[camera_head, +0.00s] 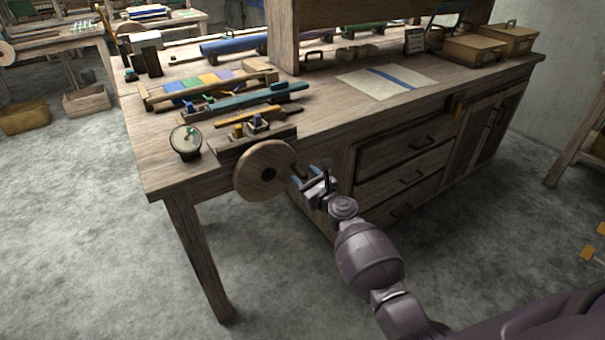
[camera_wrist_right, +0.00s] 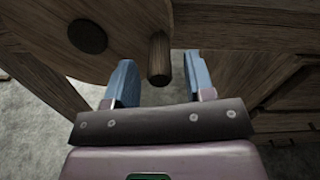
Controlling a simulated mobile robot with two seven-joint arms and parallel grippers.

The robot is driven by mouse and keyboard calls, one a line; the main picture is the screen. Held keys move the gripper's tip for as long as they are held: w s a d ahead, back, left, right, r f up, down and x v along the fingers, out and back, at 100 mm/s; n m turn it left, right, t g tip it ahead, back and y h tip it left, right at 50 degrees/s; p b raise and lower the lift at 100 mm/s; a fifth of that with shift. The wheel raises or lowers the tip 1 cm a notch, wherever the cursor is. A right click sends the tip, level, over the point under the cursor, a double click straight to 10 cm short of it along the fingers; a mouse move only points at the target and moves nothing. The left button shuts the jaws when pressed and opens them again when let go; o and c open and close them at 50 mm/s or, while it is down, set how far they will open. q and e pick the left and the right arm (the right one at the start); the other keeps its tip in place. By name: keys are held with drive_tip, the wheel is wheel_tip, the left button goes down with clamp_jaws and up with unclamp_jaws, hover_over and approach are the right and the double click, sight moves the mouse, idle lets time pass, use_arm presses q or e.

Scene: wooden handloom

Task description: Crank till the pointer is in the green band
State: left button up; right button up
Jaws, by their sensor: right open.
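A round wooden crank wheel (camera_head: 265,171) stands at the front edge of the bench, with a dark hub at its centre. Its handle peg (camera_wrist_right: 159,60) sticks out towards my right gripper (camera_wrist_right: 162,82) in the right wrist view. The gripper is open, with the peg between its two blue fingers and no clear contact on either side. In the head view the right gripper (camera_head: 304,180) is just right of the wheel. A round dial gauge (camera_head: 186,141) with a green mark stands left of the wheel; its pointer reading is too small to tell. My left gripper is not in view.
The wooden bench (camera_head: 325,126) carries a loom frame, coloured shuttles and a paper sheet (camera_head: 387,81) with a blue stripe. Drawers (camera_head: 408,179) lie right of my gripper. A bench leg (camera_head: 199,255) stands below the wheel. The floor in front is clear.

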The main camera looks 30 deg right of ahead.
drive_tip(key=s+p, duration=0.1)
drive_tip(key=s, duration=0.7)
drive_tip(key=shift+s+d, duration=0.15)
drive_tip(key=shift+s, duration=0.2)
